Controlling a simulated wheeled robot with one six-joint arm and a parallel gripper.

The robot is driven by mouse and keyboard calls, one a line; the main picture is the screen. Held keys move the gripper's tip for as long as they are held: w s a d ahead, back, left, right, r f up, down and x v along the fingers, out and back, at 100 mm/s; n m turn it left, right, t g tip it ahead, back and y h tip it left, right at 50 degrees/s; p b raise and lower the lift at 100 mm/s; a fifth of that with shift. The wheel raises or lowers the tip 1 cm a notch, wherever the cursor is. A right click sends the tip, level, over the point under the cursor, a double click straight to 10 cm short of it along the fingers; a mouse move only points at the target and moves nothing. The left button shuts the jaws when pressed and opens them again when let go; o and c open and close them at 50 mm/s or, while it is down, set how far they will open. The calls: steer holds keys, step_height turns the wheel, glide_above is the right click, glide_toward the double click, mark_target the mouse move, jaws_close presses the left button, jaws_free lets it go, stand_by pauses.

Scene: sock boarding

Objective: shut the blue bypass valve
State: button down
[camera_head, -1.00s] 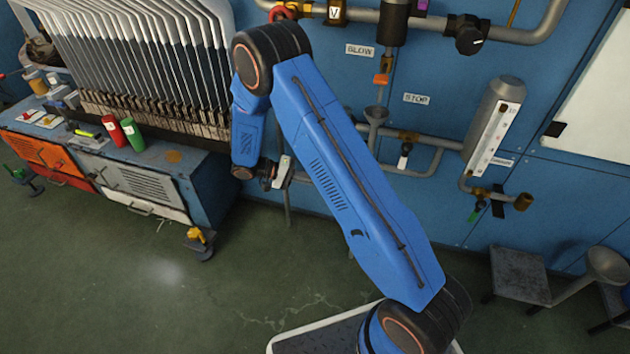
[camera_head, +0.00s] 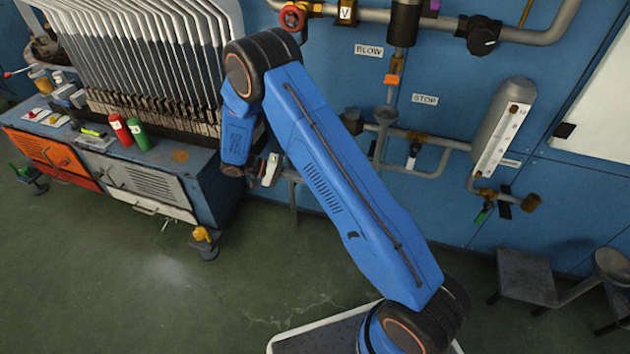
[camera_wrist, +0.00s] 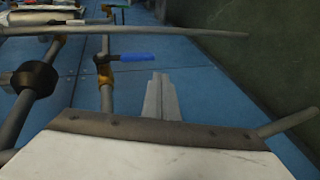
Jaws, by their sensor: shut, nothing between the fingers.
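The blue bypass valve shows in the wrist view as a blue lever handle (camera_wrist: 137,57) on a brass body, set on an upright grey pipe. The lever points right, across its pipe. My gripper (camera_wrist: 160,84) is shut and empty, its fingertips just below and right of the lever in the picture. I see a gap between tips and lever, but cannot tell its depth. In the head view my gripper (camera_head: 270,168) hangs low, left of my blue forearm. I cannot make out the blue lever there; my arm covers part of the pipework.
In the wrist view a long grey pipe (camera_wrist: 185,33) crosses beyond the lever, and a black fitting (camera_wrist: 35,77) sits on the left pipe. In the head view a workbench (camera_head: 205,180) stands left of my gripper. Open green floor (camera_head: 170,285) lies in front.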

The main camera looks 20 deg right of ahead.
steer(key=w+a, duration=0.2)
steer(key=a, duration=0.5)
steer(key=shift+w, duration=0.3)
